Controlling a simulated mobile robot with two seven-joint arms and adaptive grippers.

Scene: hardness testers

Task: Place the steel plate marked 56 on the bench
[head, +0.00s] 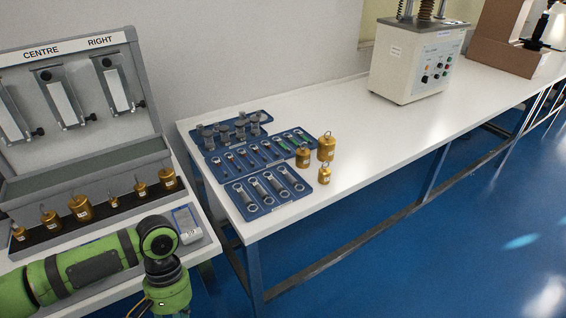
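I cannot make out a steel plate marked 56 in the head view. The long white bench (360,128) runs from the middle to the far right. My green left arm comes in from the lower left and bends down at the wrist by the bottom edge. Its gripper is out of the picture, so what it holds is hidden. My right arm and gripper are not in view.
Blue tool trays (240,204) with spanners and fittings, plus three brass weights (326,148), sit at the bench's near end. A grey rack (75,155) labelled CENTRE and RIGHT stands left. A control box (415,65) stands farther back. The bench between is clear.

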